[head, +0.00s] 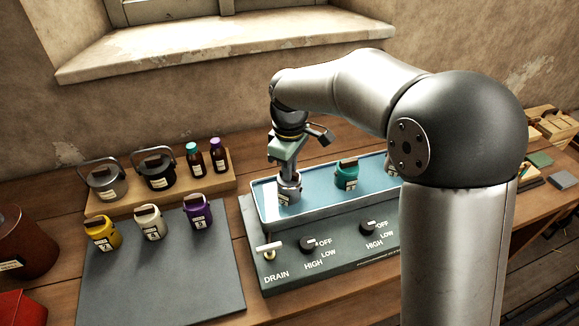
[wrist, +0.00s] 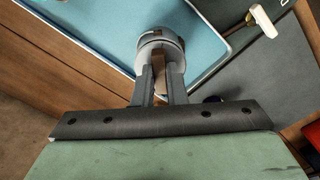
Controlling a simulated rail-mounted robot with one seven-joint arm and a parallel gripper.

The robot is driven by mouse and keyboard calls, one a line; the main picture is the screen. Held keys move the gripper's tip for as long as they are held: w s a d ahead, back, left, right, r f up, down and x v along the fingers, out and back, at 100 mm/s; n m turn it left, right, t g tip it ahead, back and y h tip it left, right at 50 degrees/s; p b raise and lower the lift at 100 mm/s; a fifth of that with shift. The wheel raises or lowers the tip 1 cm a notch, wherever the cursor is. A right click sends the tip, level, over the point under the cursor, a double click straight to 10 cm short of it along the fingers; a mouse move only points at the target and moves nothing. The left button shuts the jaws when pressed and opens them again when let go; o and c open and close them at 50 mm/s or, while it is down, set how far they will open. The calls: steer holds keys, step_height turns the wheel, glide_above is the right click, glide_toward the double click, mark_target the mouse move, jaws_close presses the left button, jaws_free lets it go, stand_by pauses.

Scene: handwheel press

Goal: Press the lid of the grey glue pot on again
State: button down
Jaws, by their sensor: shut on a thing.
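The grey glue pot (head: 288,190) stands at the left end of the blue-floored bath (head: 262,213), with a pale label on its front. My gripper (head: 285,172) points down onto it from above, fingers closed at its top. In the wrist view, the grey pot (wrist: 160,42) is beyond the fingers of my gripper (wrist: 160,78), which are shut on the brown grip of its lid (wrist: 162,68). The fingers hide much of the lid. I cannot tell whether the lid sits fully down on the rim.
A teal pot (head: 346,175) stands to the right in the bath; another is partly behind my arm. Knobs and a drain lever (head: 270,250) are on the front. Yellow, white and purple pots stand on a dark mat (head: 170,285). A wooden rack (head: 110,207) holds handled pots and bottles.

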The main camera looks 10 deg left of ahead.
stand_by(0.4)
steer(key=c, duration=0.9)
jaws_free()
steer(key=shift+r+p, duration=2.65)
steer(key=shift+r, duration=0.85)
jaws_close()
steer(key=shift+f, duration=0.25)
